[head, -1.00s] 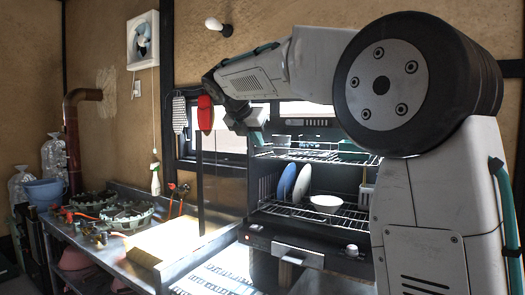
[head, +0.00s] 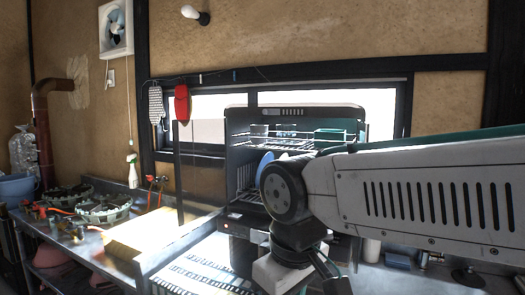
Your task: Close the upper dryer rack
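The dish dryer (head: 238,160) is a dark open-fronted cabinet below the window. Its upper rack (head: 290,150) is a wire shelf holding a cup (head: 259,130) and a teal item (head: 330,134). My arm hides the rack's front right part, so I cannot tell how far it sticks out. Below it, a blue plate (head: 264,163) shows on the lower rack, mostly hidden by my wrist. My wrist hangs in front of the dryer, below the upper rack. My gripper (head: 300,275) points down at the bottom edge of the head view; its fingertips are not clear.
A metal counter (head: 85,245) with gas burners (head: 105,208) runs along the left. A spray bottle (head: 132,170), a red mitt (head: 182,103) and a patterned mitt (head: 155,105) hang near the window. Small items stand right of the dryer, under my arm.

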